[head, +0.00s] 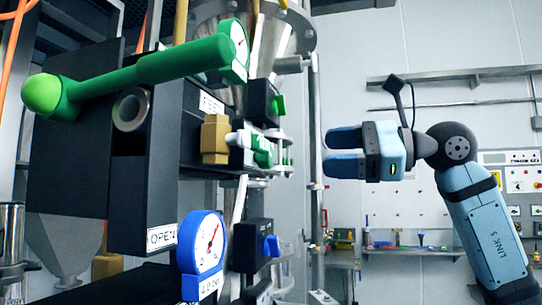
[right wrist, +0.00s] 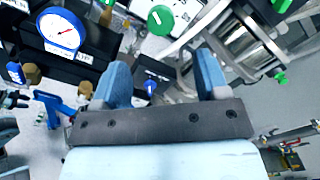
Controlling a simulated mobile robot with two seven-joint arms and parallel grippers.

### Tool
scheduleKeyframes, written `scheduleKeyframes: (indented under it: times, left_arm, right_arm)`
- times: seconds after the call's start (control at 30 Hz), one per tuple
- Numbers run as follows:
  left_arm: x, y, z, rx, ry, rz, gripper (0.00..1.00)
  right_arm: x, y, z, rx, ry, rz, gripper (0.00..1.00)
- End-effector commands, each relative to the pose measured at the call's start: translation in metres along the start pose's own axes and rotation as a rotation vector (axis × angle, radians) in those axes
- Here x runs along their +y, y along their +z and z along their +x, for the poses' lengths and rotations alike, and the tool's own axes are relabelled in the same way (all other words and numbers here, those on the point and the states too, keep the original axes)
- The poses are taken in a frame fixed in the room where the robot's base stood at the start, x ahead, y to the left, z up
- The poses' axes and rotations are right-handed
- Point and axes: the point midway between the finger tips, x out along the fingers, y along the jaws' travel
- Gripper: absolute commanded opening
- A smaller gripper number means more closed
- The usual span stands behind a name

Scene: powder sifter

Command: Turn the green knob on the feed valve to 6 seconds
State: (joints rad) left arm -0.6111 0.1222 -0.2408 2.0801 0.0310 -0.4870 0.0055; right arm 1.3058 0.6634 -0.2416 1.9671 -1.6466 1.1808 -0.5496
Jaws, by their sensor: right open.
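The feed valve shows at left in the head view, with a partly covered "FEE" label (head: 210,103). A green gauge (head: 237,48) with a white face is beside a long green handle (head: 150,72). A green knob (head: 262,150) is right of a brass fitting, and a smaller green knob (head: 279,105) is above it. I cannot tell which is the timing knob or read its setting. My right gripper (head: 340,151) is open and empty, apart from the knobs on their right, fingers pointing left. In the right wrist view a round green knob (right wrist: 160,19) lies beyond the open fingers (right wrist: 162,72).
A vertical pipe (head: 316,150) stands between panel and gripper in the picture. A bench (head: 415,250) is behind. Free space surrounds the gripper.

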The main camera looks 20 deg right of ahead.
Motion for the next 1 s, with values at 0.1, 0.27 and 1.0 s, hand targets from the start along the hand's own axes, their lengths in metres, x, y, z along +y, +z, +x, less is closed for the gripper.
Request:
scheduleKeyframes:
  times: [0.1, 0.27, 1.0]
  left_arm:
    - [0.000, -0.002, -0.002, -0.003, 0.000, -0.003, 0.43]
    - [-0.001, -0.003, -0.002, -0.005, -0.001, -0.005, 0.43]
    - [-0.003, -0.002, -0.001, -0.012, -0.005, -0.008, 0.43]
  right_arm:
    - [0.000, 0.002, 0.028, -0.003, 0.004, 0.003, 0.68]
    - [-0.001, 0.002, 0.062, -0.004, 0.003, 0.004, 0.68]
    - [0.000, 0.000, 0.107, -0.002, 0.001, 0.004, 0.54]
